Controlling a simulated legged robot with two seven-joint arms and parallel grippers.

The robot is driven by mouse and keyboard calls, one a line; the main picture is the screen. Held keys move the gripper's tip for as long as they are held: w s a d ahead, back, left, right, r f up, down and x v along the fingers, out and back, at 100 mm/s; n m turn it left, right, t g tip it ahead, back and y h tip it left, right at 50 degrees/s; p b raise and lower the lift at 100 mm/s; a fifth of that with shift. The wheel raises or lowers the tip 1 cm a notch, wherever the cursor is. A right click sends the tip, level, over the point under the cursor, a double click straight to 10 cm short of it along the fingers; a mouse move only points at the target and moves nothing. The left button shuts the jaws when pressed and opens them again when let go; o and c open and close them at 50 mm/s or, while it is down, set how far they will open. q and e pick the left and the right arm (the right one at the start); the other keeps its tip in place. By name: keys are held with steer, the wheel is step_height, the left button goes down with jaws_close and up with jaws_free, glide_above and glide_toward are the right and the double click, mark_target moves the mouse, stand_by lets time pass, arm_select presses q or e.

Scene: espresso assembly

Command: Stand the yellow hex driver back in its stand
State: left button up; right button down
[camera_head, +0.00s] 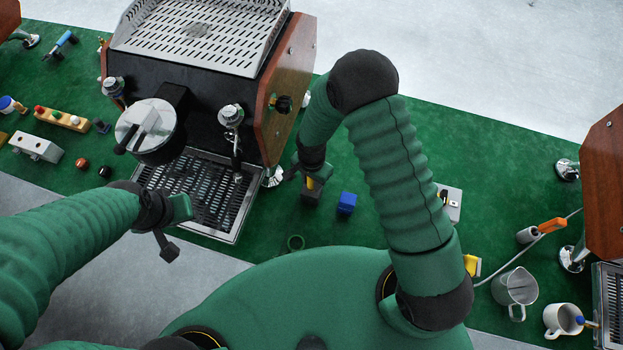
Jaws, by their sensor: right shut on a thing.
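My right gripper (304,174) is beside the right side of the espresso machine, pointing down. It is shut on the yellow hex driver (311,184), of which only a small yellow part shows below the fingers. A dark block (312,197), which looks like the stand, is directly under the driver. I cannot tell whether the driver's tip is inside it or just above it. My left gripper (172,226) is over the front of the drip tray, away from the driver; its opening is unclear.
The espresso machine (190,85) with its drip tray (226,222) stands to the left of the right gripper. A metal pitcher (515,288) and white mug (563,320) stand at the lower right.

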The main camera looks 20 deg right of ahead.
steer(key=shift+f+b, duration=0.55)
steer(key=shift+f, duration=0.25)
stand_by(0.4)
stand_by(0.5)
steer(key=c, duration=1)
jaws_free()
steer(key=shift+r+p, duration=2.45)
steer(key=shift+r, duration=0.6)
